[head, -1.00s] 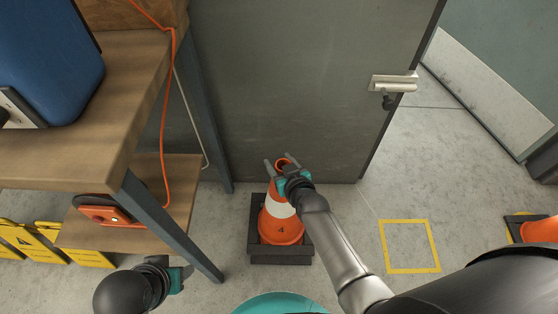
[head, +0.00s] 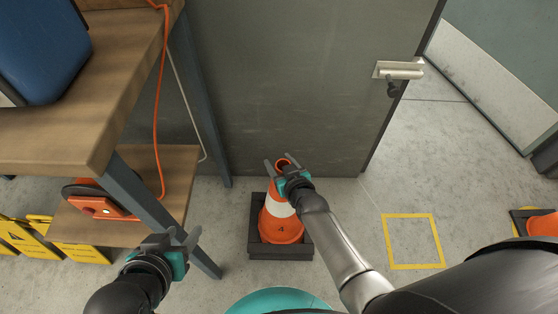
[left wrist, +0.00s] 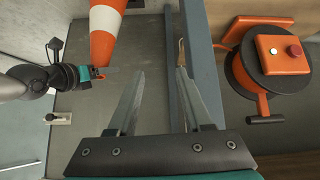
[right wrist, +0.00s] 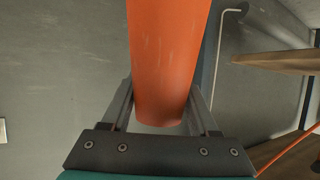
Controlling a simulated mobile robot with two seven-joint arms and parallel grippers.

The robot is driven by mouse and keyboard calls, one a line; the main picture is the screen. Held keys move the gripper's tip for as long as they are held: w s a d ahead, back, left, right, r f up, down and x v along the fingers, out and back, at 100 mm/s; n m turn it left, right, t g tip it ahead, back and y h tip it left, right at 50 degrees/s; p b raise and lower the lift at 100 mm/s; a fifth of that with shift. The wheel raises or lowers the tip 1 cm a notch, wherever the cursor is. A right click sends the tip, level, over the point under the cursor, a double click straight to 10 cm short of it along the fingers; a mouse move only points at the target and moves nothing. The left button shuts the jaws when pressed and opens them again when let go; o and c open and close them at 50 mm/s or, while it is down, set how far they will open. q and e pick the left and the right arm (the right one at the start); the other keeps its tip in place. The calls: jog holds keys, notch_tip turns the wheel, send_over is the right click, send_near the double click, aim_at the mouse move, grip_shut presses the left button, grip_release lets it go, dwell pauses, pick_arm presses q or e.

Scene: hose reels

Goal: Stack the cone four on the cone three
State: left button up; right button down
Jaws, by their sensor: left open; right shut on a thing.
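An orange cone with a white band and a 4 on it (head: 281,228) stands upright on a thick dark square base (head: 281,253) on the floor by the grey door. My right gripper (head: 281,164) is shut on the top of this cone. The right wrist view shows the orange cone top (right wrist: 166,60) between its fingers. My left gripper (head: 172,237) is open and empty, left of the cone and beside the bench leg. The cone also shows in the left wrist view (left wrist: 104,45). Another orange cone (head: 543,225) is cut off at the right edge; its number is hidden.
A wooden bench (head: 110,75) with a blue case (head: 45,50) stands at left. An orange reel (head: 100,206) is on its lower shelf. Yellow signs (head: 38,237) lean below. A yellow square outline (head: 413,241) on the floor right of the cone is empty.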

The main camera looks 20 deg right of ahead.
aim_at(280, 169)
jog(key=shift+w+f+b, duration=0.2)
jog(key=shift+f+b, duration=0.2)
jog(key=shift+b, duration=0.05)
jog(key=shift+f+b, duration=0.55)
jog(key=shift+f, duration=0.1)
jog(key=shift+f+b, duration=0.55)
jog(key=shift+f, duration=0.15)
pick_arm(q)
jog(key=w+d+r+t+h, duration=0.2)
jog(key=d+t+h, duration=0.1)
jog(key=d+t, duration=0.3)
jog(key=shift+d+r+t+h+b, duration=0.15)
jog(key=shift+r+t+h+b, duration=0.15)
jog(key=shift+t, duration=0.1)
pick_arm(e)
jog(key=shift+f, duration=0.3)
